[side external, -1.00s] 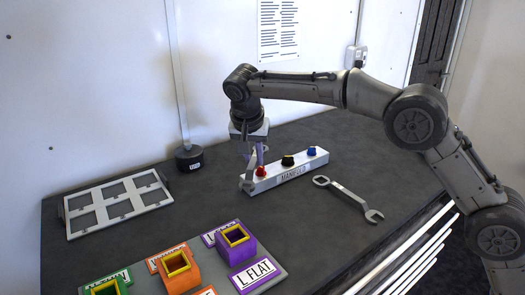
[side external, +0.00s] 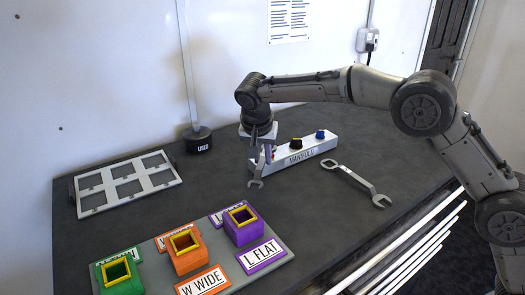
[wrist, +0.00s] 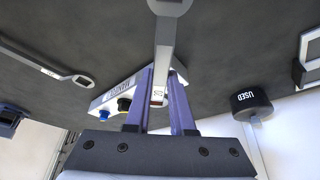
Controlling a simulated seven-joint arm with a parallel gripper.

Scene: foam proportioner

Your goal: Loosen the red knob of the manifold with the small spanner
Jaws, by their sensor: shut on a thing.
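My gripper (side external: 264,156) is shut on the small spanner (side external: 257,174) at the left end of the white manifold (side external: 310,150). The spanner's open jaw points down towards the bench, in front of the manifold's left end. In the wrist view, the spanner (wrist: 165,40) is pinched between my purple fingers (wrist: 161,82) and reaches to the top edge. The red knob is mostly hidden behind my gripper and fingers in the side view; I cannot tell whether the spanner touches it. The manifold's black knob (side external: 296,143) and blue knob (side external: 320,134) show clearly.
A larger spanner (side external: 356,181) lies right of the manifold. A grey rack (side external: 104,188) lies at the left. A black cylinder labelled USED (side external: 197,138) stands near the wall. A tray (side external: 217,270) with green, orange and purple holders is at the front.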

